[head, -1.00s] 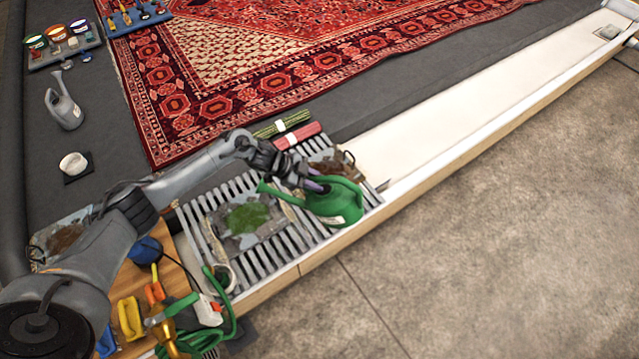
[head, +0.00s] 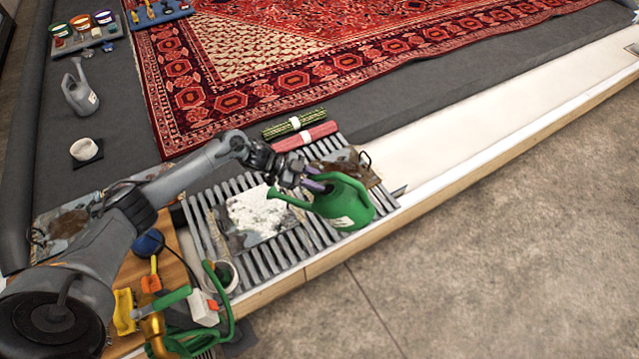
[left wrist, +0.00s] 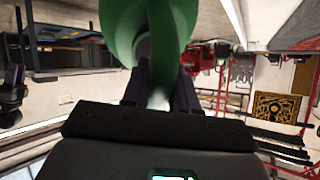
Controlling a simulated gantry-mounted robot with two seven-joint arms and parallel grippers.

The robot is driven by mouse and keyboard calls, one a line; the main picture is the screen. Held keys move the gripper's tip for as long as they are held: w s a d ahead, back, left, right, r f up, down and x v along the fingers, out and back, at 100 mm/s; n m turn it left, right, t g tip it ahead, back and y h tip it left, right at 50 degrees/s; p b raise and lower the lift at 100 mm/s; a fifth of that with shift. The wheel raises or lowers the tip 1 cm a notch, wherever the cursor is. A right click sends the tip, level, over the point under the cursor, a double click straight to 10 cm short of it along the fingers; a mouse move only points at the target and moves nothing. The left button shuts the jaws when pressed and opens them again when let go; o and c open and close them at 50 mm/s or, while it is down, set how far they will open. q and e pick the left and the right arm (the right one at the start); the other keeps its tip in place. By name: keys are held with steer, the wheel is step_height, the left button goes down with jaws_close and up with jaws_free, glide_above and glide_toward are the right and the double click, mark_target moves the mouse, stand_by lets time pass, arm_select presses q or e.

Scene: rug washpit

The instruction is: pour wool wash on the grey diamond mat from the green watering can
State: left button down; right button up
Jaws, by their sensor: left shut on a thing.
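The green watering can (head: 349,204) hangs in my left gripper (head: 318,186), which is shut on it. The can is above the slatted grate, its spout pointing left toward the grey mat (head: 236,243). A white, foamy-looking patch (head: 258,210) covers much of the mat's middle. The mat's diamond pattern is hard to make out. No stream from the spout can be made out. In the left wrist view the can (left wrist: 145,30) fills the top middle, close to the fingers. My right gripper is not in view.
The slatted grate (head: 307,241) lies under the mat and can. A dirty brown mat (head: 350,165) lies behind the can. Rolled rugs (head: 305,136) lie beyond the grate. A grey watering can (head: 79,92) stands at the far left. Hoses and tools crowd the near left.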

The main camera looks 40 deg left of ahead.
arm_select(q)
steer(key=shift+s+a+f+h+b, duration=0.1)
steer(key=shift+a+f+h+b, duration=0.2)
steer(key=shift+a+f+b, duration=0.45)
steer(key=shift+s+d+r+p, duration=0.15)
steer(key=shift+s+r+p, duration=0.2)
steer(key=shift+r+p, duration=0.3)
steer(key=s+a+p, duration=0.3)
steer(key=s+p, duration=0.3)
steer(key=s, duration=0.1)
steer(key=shift+s+f, duration=0.2)
steer(key=shift+s, duration=0.05)
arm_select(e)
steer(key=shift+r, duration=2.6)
arm_select(q)
steer(key=shift+s, duration=0.1)
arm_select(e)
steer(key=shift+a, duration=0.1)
